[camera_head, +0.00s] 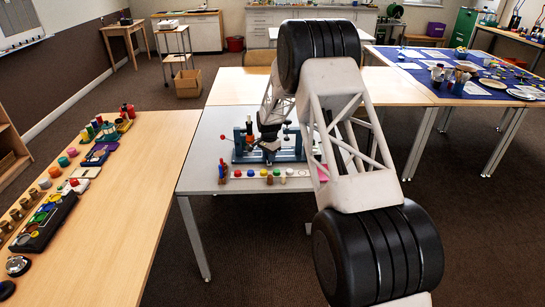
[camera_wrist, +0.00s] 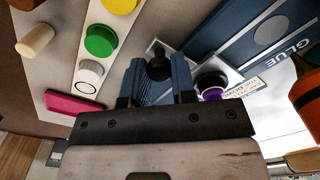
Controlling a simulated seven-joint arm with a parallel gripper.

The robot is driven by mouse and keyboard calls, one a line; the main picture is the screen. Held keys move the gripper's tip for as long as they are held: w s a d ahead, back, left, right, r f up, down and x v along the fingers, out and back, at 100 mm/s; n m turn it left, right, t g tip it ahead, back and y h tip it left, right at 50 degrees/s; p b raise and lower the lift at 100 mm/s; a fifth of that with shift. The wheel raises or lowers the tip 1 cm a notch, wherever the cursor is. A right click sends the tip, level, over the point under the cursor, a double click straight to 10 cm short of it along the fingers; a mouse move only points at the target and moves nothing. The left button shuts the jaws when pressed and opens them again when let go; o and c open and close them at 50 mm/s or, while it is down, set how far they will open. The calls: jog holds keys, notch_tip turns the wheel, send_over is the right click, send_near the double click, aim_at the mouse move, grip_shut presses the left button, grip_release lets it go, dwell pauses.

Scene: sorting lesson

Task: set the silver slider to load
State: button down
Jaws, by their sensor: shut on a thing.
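My gripper (camera_wrist: 160,82) is shut on a black knob (camera_wrist: 159,64) in the wrist view, with a blue-grey finger on each side of it. A pale silver plate edge shows just behind the knob; most of the silver slider is hidden by the knob and fingers, and its setting cannot be read. In the head view my gripper (camera_head: 268,148) reaches down over the blue machine (camera_head: 240,157) on the grey table; the grip itself is too small to tell there.
A purple and black knob (camera_wrist: 212,88) with a small label lies right of my fingers. A blue panel marked GLUE (camera_wrist: 255,40) is beyond it. A strip with coloured round pieces (camera_wrist: 99,40) lies left. An orange piece (camera_wrist: 306,75) stands at the right edge.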

jog(key=c, duration=0.9)
grip_release()
jog(key=shift+r, duration=0.15)
jog(key=shift+r, duration=3.75)
jog(key=shift+r, duration=0.1)
